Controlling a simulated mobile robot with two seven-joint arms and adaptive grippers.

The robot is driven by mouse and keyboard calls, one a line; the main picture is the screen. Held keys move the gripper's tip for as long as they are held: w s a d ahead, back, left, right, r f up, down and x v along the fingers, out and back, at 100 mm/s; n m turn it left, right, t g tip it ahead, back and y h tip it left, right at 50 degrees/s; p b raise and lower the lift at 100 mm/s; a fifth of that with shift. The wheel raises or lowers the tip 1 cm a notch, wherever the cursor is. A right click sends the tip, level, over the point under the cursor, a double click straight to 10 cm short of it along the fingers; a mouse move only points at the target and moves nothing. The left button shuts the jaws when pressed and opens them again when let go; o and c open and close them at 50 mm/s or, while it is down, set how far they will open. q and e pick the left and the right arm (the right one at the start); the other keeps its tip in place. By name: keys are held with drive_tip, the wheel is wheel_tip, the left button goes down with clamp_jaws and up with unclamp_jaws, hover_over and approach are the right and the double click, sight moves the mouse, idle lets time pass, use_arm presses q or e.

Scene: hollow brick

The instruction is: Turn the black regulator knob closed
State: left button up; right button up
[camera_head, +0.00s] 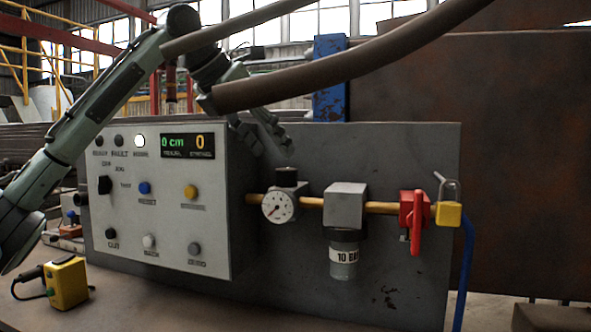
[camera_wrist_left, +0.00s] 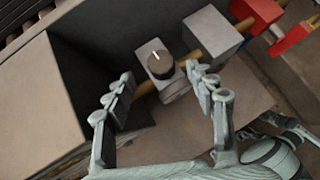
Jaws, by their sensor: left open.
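The black regulator knob (camera_head: 286,177) sits on top of the regulator, just above the round white pressure gauge (camera_head: 279,206). In the left wrist view the knob (camera_wrist_left: 160,66) shows from above, with a white mark on its top. My left gripper (camera_head: 262,138) is open and empty above the knob in the head view. In the left wrist view the two fingers of the left gripper (camera_wrist_left: 160,80) stand apart, one to each side of the knob in the picture, with gaps visible. The head view shows the fingers still higher than the knob.
A grey control box (camera_head: 165,225) stands close left of the regulator. Right along the brass pipe are a grey filter block (camera_head: 345,207), a red valve handle (camera_head: 416,225) and a yellow padlock (camera_head: 448,214). Thick brown tubes (camera_head: 340,68) cross above. A yellow pendant (camera_head: 66,284) lies front left.

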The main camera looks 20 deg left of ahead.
sight(286, 170)
use_arm(q)
drive_tip(key=x, duration=0.7)
drive_tip(key=shift+f, duration=0.15)
drive_tip(key=shift+c, duration=0.2)
drive_tip(key=c, duration=1.1)
drive_tip(key=shift+c, duration=0.2)
